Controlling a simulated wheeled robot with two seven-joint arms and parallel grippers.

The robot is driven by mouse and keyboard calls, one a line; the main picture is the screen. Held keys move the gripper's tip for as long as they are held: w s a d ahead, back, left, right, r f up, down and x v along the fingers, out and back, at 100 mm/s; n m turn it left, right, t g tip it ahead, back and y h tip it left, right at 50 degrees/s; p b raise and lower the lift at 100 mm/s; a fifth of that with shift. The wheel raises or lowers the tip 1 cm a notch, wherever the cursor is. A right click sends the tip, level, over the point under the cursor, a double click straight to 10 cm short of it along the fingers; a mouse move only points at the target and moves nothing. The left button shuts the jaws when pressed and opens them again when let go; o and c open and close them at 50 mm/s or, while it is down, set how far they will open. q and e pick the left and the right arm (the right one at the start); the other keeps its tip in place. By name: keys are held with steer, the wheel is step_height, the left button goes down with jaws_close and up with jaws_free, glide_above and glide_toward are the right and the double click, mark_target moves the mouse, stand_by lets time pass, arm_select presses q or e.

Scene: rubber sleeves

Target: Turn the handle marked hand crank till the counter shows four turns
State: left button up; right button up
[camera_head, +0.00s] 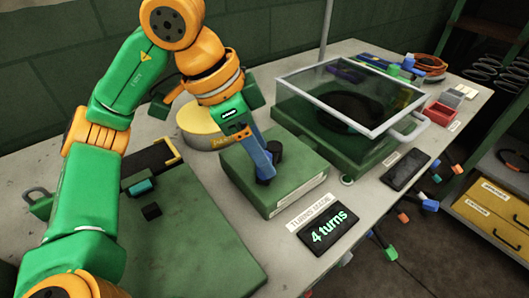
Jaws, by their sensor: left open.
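A low green box (292,180) stands on the bench, and the crank appears to be on its top. An upright dark knob (275,150) shows there, probably the crank's handle. My left gripper (264,172) reaches down to the box top beside the knob with its blue fingers. It is open, and I cannot tell whether it touches the knob. The crank's arm is mostly hidden behind the gripper, and I cannot read a hand crank label. The black counter (328,234) in front of the box reads "4 turns" under a "TURNS MADE" label (309,211). My right gripper is not in view.
A green case with a raised clear, grey-framed lid (345,92) stands right of the box. A dark blank panel (405,170) lies at the bench's front edge. A yellow round block (200,128) is behind the gripper. A green plate (185,245) lies at left.

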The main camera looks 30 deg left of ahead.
arm_select(q)
steer(key=p+v, duration=0.1)
steer(key=v, duration=0.4)
steer(key=shift+s+r, duration=0.1)
steer(key=shift+r, duration=0.05)
